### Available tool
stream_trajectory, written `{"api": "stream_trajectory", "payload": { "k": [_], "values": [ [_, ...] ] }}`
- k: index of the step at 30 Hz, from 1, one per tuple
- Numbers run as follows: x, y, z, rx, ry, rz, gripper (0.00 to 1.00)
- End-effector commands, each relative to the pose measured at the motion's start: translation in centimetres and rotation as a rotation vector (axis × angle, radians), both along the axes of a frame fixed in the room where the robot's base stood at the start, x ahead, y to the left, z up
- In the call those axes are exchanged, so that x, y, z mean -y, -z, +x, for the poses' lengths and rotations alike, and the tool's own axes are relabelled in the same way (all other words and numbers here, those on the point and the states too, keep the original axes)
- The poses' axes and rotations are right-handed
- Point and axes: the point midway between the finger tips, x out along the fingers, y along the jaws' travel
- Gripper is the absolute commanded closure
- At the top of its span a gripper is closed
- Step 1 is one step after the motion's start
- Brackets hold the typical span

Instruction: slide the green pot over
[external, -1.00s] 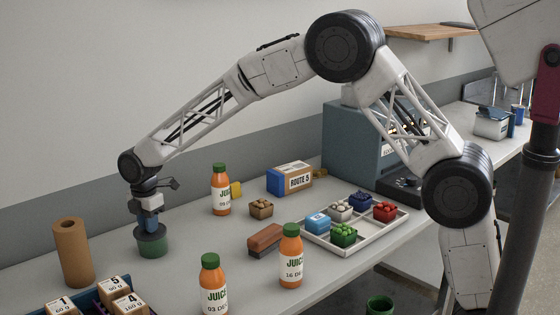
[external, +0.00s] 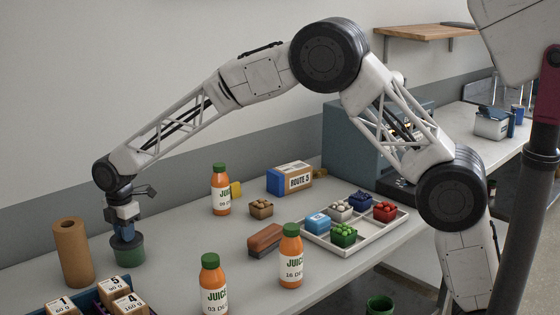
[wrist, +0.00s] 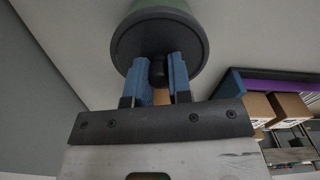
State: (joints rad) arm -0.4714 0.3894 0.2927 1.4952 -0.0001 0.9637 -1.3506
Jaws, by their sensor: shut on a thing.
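The green pot (external: 129,253) stands on the table toward the left, just right of a brown cardboard roll. It is a short green cylinder with a dark top. My gripper (external: 124,234) points down at the pot from above. In the wrist view, my gripper's blue fingers (wrist: 158,75) are shut on a dark knob (wrist: 157,72) in the middle of the pot's dark round top (wrist: 198,45). The pot's underside is hidden.
The brown cardboard roll (external: 72,252) stands close left of the pot. A crate with numbered boxes (external: 113,290) is in front. Juice bottles (external: 221,188) stand to the right, with a white tray (external: 377,239) of small punnets beyond. The table between pot and bottles is clear.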

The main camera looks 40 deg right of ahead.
Motion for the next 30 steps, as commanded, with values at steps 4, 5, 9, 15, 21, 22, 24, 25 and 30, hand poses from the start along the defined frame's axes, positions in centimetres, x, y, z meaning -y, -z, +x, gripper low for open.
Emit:
{"api": "stream_trajectory", "payload": {
  "k": [4,5,9,15,21,22,24,25,30],
  "values": [
    [-0.51,0.22,-0.13,-0.002,-0.002,0.0,1.0],
    [-0.54,0.23,-0.14,-0.002,-0.002,0.0,1.0],
    [-0.57,0.24,-0.14,-0.002,-0.002,0.0,1.0],
    [-0.57,0.26,-0.15,-0.002,-0.002,0.0,0.7],
    [-0.45,0.23,-0.11,-0.003,-0.001,-0.001,0.51],
    [-0.43,0.23,-0.11,-0.003,-0.001,-0.001,0.51],
    [-0.39,0.22,-0.1,-0.003,-0.001,-0.001,0.51],
    [-0.38,0.22,-0.09,-0.003,-0.001,-0.001,0.51],
    [-0.32,0.19,-0.06,-0.003,0.0,-0.001,0.51]
  ]
}}
